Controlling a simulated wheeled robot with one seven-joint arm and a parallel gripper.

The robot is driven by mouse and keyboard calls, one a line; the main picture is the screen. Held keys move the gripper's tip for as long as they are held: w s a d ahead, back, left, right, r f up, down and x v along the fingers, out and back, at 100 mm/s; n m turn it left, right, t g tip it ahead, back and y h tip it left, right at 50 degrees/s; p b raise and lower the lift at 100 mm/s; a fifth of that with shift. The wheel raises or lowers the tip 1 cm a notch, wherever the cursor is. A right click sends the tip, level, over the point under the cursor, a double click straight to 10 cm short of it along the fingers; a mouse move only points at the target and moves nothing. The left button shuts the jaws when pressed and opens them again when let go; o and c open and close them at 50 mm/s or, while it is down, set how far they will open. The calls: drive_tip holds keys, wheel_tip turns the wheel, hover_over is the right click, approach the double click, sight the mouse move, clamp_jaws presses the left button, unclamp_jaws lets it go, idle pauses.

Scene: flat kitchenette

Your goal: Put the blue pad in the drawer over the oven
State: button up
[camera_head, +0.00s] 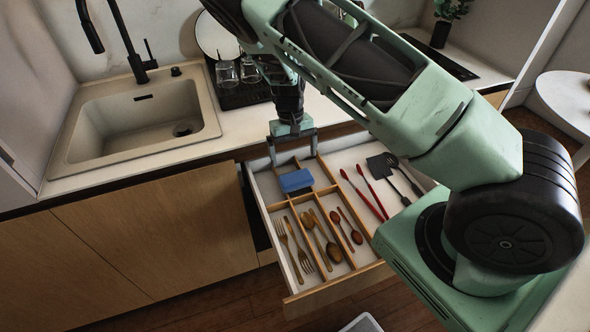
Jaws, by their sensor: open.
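The blue pad (296,181) is inside the open drawer (339,290). It lies at the back of the wooden divider section, and looks to rest on or across the dividers. My gripper (293,153) is open and points down just behind and above the pad. Its fingers are apart and nothing shows between them. The oven does not show clearly; part of the counter and drawer front on the right is hidden by my arm.
The drawer also holds golden forks (301,252), spoons (329,241), red-handled utensils (364,192) and a black spatula (383,168). A sink (139,122), a tap (130,45) and a dish rack (240,94) with glasses are on the counter.

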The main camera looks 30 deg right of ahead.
drive_tip(key=w+a+r+n+t+y, duration=0.3)
drive_tip(key=a+r+t, duration=0.5)
drive_tip(key=a+r, duration=0.85)
drive_tip(key=s+a+r+n+g+h, duration=0.1)
drive_tip(key=s+r+n+g, duration=0.1)
drive_tip(key=s, duration=0.8)
drive_tip(key=s+a+r+n+g+h, duration=0.1)
drive_tip(key=s+r+n+g, duration=0.1)
drive_tip(key=s, duration=0.9)
drive_tip(key=s+a+r+n+g+b, duration=0.1)
drive_tip(key=s+r+n+g, duration=0.1)
drive_tip(key=s, duration=0.9)
drive_tip(key=shift+a+r+n+h, duration=0.3)
drive_tip(key=shift+r+n+h, duration=0.1)
drive_tip(key=shift+r+n, duration=0.15)
